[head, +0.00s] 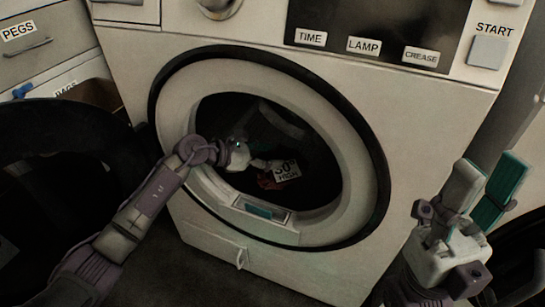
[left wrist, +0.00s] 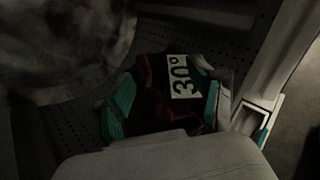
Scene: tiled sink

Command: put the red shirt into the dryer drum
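The red shirt (head: 268,183), dark and bunched, shows through the dryer's round opening with a white 30° tag facing out. My left gripper (head: 262,163) reaches through the opening into the dark dryer drum (head: 310,140). In the left wrist view, the shirt (left wrist: 155,95) fills the space between the teal finger pads of my left gripper (left wrist: 165,100), which appear closed against its sides. Whether the shirt touches the drum wall is too dark to tell. My right gripper (head: 485,195) is outside at the lower right, empty, its fingers apart.
The thick white door ring (head: 215,180) with a dark rim surrounds the opening close to my left arm. A perforated drum wall (left wrist: 65,125) shows in the left wrist view. A control panel (head: 385,35) is above. A drawer labelled PEGS (head: 40,45) stands at left.

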